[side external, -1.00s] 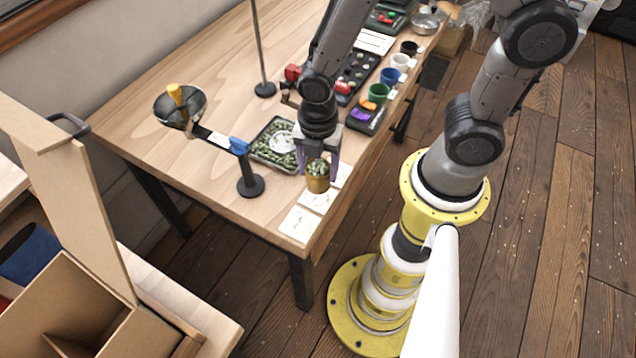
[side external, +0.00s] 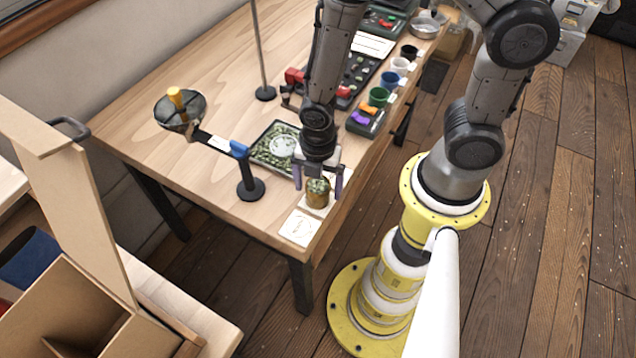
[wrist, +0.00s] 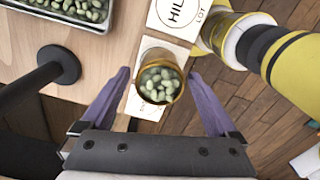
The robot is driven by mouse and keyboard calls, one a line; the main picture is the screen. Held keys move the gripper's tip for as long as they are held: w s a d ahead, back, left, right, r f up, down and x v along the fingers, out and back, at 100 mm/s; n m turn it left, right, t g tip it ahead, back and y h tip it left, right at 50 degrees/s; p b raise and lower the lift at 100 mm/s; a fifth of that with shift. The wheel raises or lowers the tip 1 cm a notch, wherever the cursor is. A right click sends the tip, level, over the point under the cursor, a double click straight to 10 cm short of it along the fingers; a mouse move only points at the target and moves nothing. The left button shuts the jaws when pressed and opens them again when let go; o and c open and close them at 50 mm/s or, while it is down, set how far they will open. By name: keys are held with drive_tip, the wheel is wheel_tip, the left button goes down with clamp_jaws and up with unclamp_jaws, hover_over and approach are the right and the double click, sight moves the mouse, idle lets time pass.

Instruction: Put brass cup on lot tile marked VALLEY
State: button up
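The brass cup (side external: 317,199), filled with green beans, stands upright on the middle one of three white lot tiles near the table's front edge. It also shows in the wrist view (wrist: 160,84). The tile under it (wrist: 142,108) is mostly covered, and its marking cannot be read. My gripper (side external: 318,184) is open around the cup, with a purple finger on either side and a gap to each. A tile reading HILL (wrist: 180,16) lies beyond the cup in the wrist view. The near tile (side external: 300,228) is bare, its marking too small to read.
A tray of green beans (side external: 262,152) and a black stand with a blue clamp (side external: 250,187) are left of the gripper. Several coloured cups, including a green one (side external: 379,97), line the table's right edge. The table's near left is clear.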

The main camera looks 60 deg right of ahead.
drive_tip(key=s+d+r+m+t, duration=0.15)
drive_tip(key=r+m, duration=0.35)
drive_tip(key=r, duration=0.6)
drive_tip(key=d+r+m+t, duration=0.15)
drive_tip(key=r+m, duration=0.25)
drive_tip(key=r, duration=0.7)
drive_tip(key=s+d+r+m+t, duration=0.2)
drive_tip(key=s+d+r+m, duration=0.2)
drive_tip(key=m, duration=0.7)
wheel_tip(320, 180, up, 3)
drive_tip(key=shift+s+d+f+m+t, duration=0.1)
drive_tip(key=shift+s+d+m+t, duration=0.2)
drive_tip(key=shift+s, duration=0.65)
